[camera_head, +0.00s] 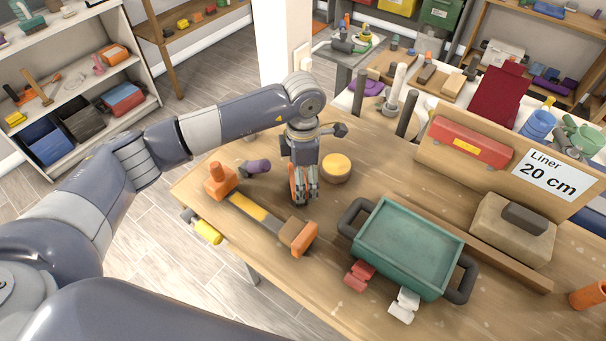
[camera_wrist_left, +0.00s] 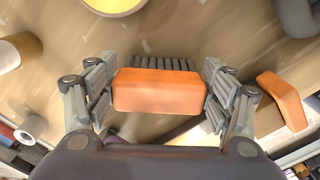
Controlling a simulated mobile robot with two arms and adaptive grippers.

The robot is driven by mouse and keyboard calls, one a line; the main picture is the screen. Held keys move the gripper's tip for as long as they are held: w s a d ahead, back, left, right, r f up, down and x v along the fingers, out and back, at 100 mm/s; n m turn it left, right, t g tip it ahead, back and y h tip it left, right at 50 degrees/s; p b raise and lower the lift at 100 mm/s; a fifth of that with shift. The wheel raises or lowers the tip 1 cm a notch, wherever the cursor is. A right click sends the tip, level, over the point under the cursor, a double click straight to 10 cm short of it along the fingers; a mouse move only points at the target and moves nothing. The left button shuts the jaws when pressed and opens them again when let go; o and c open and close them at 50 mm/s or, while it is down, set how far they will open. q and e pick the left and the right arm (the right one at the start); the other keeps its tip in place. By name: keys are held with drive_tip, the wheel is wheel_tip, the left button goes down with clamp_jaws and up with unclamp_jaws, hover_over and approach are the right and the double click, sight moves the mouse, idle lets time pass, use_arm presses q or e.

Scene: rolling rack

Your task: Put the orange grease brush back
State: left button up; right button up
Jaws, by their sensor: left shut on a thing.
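My left gripper (camera_head: 304,192) is over the wooden table, pointing down. In the left wrist view its fingers (camera_wrist_left: 161,88) are shut on both sides of the orange grease brush (camera_wrist_left: 160,92), an orange block with a row of dark bristles along one edge. In the head view only a strip of the brush (camera_head: 296,186) shows between the fingers. I cannot tell whether it touches the table. My right gripper is not in view.
A clamp-like tool (camera_head: 250,207) with orange ends lies left of the gripper. A round yellow-topped item (camera_head: 336,166) and a purple-ended piece (camera_head: 258,167) are close by. A green tray (camera_head: 383,274) with dark handles stands to the right, before a "Liner 20 cm" board (camera_head: 497,162).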

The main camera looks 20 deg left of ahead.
use_arm(q)
drive_tip(key=shift+f, duration=0.15)
drive_tip(key=o, duration=0.8)
drive_tip(key=shift+o, duration=1.2)
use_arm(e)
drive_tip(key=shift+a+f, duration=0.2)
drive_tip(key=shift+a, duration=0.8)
